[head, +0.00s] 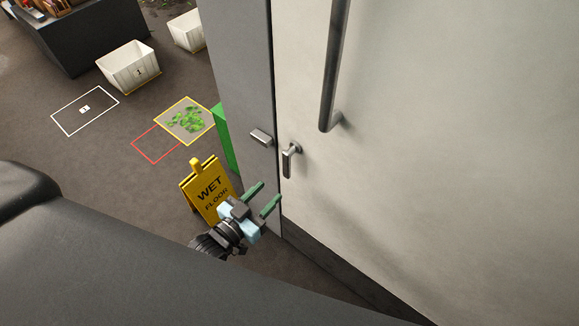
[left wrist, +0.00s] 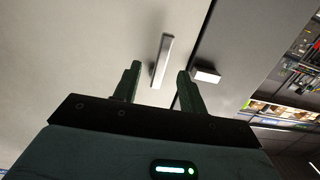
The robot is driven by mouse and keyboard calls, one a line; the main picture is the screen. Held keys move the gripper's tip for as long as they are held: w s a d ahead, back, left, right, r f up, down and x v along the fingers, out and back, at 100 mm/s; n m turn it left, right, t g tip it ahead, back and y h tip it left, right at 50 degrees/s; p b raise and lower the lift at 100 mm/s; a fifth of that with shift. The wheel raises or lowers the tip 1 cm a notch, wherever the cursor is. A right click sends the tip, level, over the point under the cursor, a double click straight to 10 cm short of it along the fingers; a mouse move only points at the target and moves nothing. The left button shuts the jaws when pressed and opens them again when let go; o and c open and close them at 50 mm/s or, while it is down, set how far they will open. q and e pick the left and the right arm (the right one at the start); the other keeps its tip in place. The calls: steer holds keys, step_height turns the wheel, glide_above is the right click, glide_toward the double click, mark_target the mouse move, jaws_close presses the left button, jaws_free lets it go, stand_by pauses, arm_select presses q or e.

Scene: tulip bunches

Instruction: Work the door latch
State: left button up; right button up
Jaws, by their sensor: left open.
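The door latch is a small metal lever (head: 290,160) on the pale door (head: 440,160), near its left edge. Its lever points down in the head view. A metal keeper block (head: 261,137) sits on the grey frame (head: 240,60) beside it. My left gripper (head: 269,192) is open and empty, below and left of the lever, with a visible gap. In the left wrist view the lever (left wrist: 162,60) shows beyond and between my two green fingers (left wrist: 159,72), with the keeper (left wrist: 207,75) to its right. My right gripper is not in view.
A long bar handle (head: 332,70) stands above the latch on the door. A yellow wet floor sign (head: 207,190) stands just left of my left gripper. A green panel (head: 226,140), floor mat (head: 186,121) and white crates (head: 130,68) lie beyond it.

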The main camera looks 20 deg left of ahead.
mark_target(285, 168)
arm_select(q)
steer(key=shift+t+h, duration=0.3)
steer(key=shift+t, duration=0.1)
steer(key=shift+a+r+x, duration=0.15)
steer(key=shift+x, duration=1.5)
steer(key=shift+a+r+x, duration=0.1)
steer(key=shift+r+x, duration=0.1)
steer(key=shift+x, duration=1.45)
steer(key=shift+a+r+x, duration=0.15)
steer(key=shift+x, duration=1.5)
steer(key=shift+w, duration=0.15)
jaws_close()
